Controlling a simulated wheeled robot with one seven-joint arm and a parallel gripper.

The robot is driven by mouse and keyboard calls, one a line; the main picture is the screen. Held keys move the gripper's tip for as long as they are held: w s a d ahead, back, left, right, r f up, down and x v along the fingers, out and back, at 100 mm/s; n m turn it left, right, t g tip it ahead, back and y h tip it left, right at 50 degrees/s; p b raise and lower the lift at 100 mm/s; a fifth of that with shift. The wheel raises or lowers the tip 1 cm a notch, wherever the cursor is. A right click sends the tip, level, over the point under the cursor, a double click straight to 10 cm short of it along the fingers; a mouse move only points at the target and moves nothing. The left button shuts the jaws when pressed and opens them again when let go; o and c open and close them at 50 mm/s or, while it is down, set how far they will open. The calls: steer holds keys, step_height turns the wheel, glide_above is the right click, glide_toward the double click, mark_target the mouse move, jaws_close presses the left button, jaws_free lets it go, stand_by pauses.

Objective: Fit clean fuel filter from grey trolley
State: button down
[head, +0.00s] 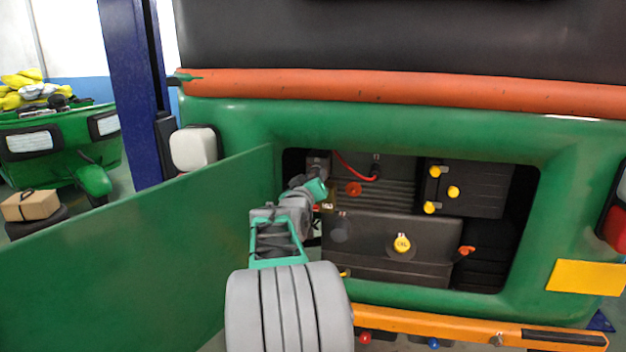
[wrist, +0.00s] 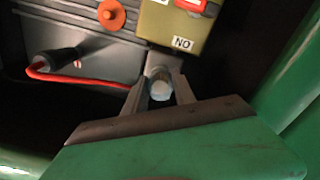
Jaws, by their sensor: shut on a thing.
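My gripper (head: 317,190) reaches into the open engine bay (head: 528,230) at the back of the green rickshaw, at the bay's left side. In the wrist view my gripper (wrist: 160,88) is shut on a small pale cylinder (wrist: 160,91), which looks like the fuel filter. Only its rounded whitish end shows between the two fingers. Just beyond it is an olive box (wrist: 172,25) with a "NO" label. I cannot tell whether the cylinder touches anything there. No grey trolley shows in either view.
The open green door (head: 140,240) stands left of my arm. A red hose (wrist: 75,78), an orange knob (wrist: 111,14) and yellow caps (head: 401,243) are in the bay. The bay's green frame (wrist: 285,90) is close on the right in the wrist view.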

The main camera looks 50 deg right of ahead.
steer(key=shift+w+d+b, duration=0.2)
steer(key=shift+d+b, duration=0.2)
stand_by(1.1)
